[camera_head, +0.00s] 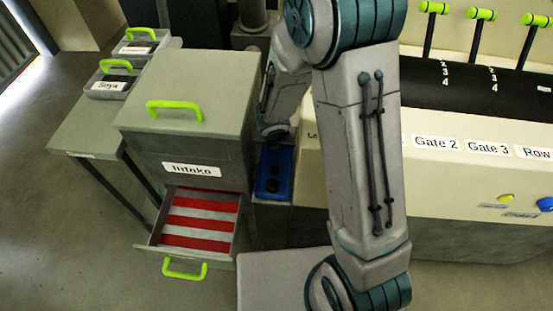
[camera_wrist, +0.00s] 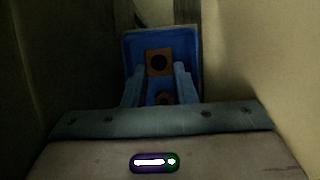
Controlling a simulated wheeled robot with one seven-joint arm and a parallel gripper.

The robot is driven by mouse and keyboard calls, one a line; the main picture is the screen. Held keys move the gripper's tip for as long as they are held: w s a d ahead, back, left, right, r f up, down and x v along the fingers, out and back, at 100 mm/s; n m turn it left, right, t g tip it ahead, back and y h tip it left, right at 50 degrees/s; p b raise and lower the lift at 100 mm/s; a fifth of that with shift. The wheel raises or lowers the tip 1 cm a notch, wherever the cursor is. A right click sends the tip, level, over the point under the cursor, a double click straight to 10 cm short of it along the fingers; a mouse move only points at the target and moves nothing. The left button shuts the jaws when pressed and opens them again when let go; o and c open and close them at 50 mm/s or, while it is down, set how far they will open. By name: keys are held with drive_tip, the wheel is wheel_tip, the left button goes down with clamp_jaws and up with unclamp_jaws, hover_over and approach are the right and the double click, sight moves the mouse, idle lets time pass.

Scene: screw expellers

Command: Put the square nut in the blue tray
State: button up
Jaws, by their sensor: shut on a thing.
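The square nut (camera_wrist: 159,52) is a brown square plate with a dark round hole, seen in the wrist view between the tips of my gripper (camera_wrist: 158,68). My gripper is shut on it. The blue tray (camera_wrist: 188,40) lies beyond and below the fingers in the wrist view. In the head view the blue tray (camera_head: 287,178) stands in the narrow gap right of the drawer cabinet, below my wrist. A second small brown piece (camera_wrist: 164,97) shows between the fingers, lower in the view. My fingertips are hidden in the head view.
The grey cabinet (camera_head: 190,90) labelled Intako walls the gap on the left. Its open drawer (camera_head: 200,220) has a red and white striped floor. The cream machine (camera_head: 450,190) walls the gap on the right. Grey bins (camera_head: 115,85) stand on a side table at left.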

sight(277, 156)
drive_tip(key=shift+f+b, duration=1.8)
drive_tip(key=shift+f, duration=0.75)
drive_tip(key=shift+f, duration=0.2)
drive_tip(key=o, duration=1)
drive_tip(key=shift+r, duration=0.1)
drive_tip(key=shift+r, duration=0.1)
drive_tip(key=shift+r, duration=0.3)
drive_tip(key=p+v, duration=0.7)
drive_tip(key=v, duration=0.4)
drive_tip(key=shift+s+a+r, duration=0.1)
drive_tip(key=shift+s+r, duration=0.05)
drive_tip(key=shift+r, duration=0.1)
